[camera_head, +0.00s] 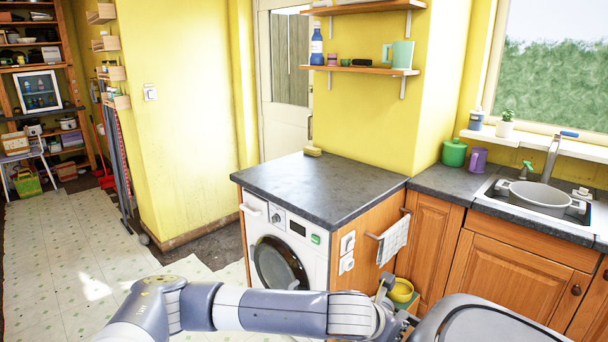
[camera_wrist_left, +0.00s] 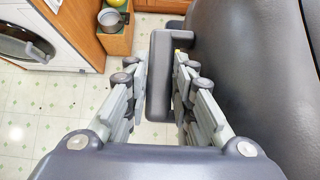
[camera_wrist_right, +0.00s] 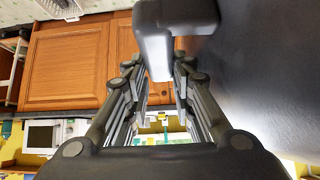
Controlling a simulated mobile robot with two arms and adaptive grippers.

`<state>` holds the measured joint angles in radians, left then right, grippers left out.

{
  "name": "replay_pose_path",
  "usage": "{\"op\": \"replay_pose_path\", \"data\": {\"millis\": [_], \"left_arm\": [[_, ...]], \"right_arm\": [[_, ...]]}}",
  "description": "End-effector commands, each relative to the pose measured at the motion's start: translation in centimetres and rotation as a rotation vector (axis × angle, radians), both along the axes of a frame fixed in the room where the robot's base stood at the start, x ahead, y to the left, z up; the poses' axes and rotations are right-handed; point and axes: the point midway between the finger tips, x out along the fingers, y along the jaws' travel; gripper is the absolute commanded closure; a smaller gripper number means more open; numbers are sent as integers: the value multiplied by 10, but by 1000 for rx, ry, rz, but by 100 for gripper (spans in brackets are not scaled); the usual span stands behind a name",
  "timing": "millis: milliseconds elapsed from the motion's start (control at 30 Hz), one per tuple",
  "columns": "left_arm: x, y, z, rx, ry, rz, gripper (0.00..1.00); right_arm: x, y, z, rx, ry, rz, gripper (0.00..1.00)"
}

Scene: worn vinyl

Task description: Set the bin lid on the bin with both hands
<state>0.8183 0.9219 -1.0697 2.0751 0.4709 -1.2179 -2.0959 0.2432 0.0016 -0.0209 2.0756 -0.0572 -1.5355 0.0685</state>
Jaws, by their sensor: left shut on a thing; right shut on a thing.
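The bin lid (camera_head: 475,322) is a grey, rounded panel at the bottom right of the head view, cut off by the frame edge. My left gripper (camera_head: 386,298) is at its left side. In the left wrist view my left gripper (camera_wrist_left: 156,75) is shut on a dark grey handle (camera_wrist_left: 160,60) of the lid (camera_wrist_left: 245,60). In the right wrist view my right gripper (camera_wrist_right: 157,72) is shut on another grey handle (camera_wrist_right: 175,18) of the lid (camera_wrist_right: 265,70). The right gripper is outside the head view. I cannot make out the bin in any view.
A counter (camera_head: 320,185) with a washing machine (camera_head: 285,250) stands ahead, and a sink (camera_head: 535,195) is at the right. A yellow bowl (camera_head: 402,290) sits low beside the cabinets (camera_head: 515,270). Tiled floor (camera_head: 65,260) is clear at the left.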

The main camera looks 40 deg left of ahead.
Motion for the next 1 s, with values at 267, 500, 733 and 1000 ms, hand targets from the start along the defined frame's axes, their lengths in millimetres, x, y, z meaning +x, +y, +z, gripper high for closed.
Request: {"op": "replay_pose_path", "data": {"millis": [267,500,733,1000], "left_arm": [[1,0,-67,0,-2,0,100],[1,1,-114,0,-2,0,100],[1,1,-160,0,-2,0,100],[1,1,-213,0,-2,0,100]], "right_arm": [[0,0,-67,1,-2,1,100],[0,1,-114,1,-2,1,100],[0,1,-160,1,-2,1,100],[0,1,-213,0,-2,0,100]]}}
